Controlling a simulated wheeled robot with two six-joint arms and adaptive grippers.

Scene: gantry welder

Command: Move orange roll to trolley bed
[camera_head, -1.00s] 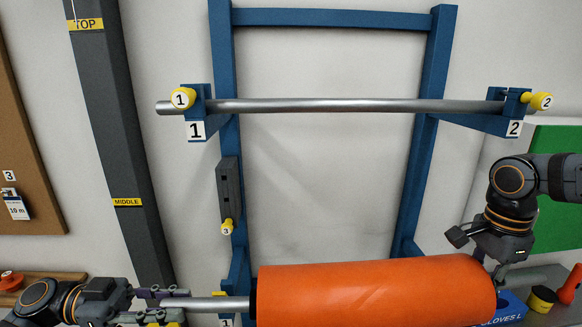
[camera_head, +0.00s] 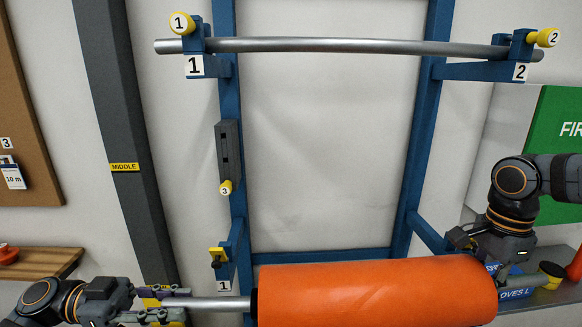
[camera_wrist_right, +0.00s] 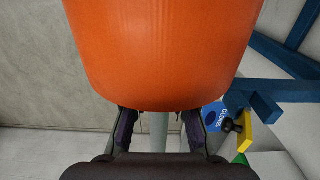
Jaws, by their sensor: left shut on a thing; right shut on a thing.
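The orange roll (camera_head: 375,291) lies level across the lower part of the head view, on a metal bar (camera_head: 218,303) that sticks out at its left end. My left gripper (camera_head: 185,304) is shut on this bar, left of the roll. My right gripper (camera_head: 488,262) is at the roll's right end, and its fingertips are partly hidden there. In the right wrist view the roll (camera_wrist_right: 160,50) fills the top, and my right gripper (camera_wrist_right: 160,130) is shut around the bar (camera_wrist_right: 158,130) just beside the roll. No trolley bed is in view.
A blue rack (camera_head: 420,150) stands behind the roll. An empty bar (camera_head: 350,46) rests on its upper arms, numbered 1 and 2.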

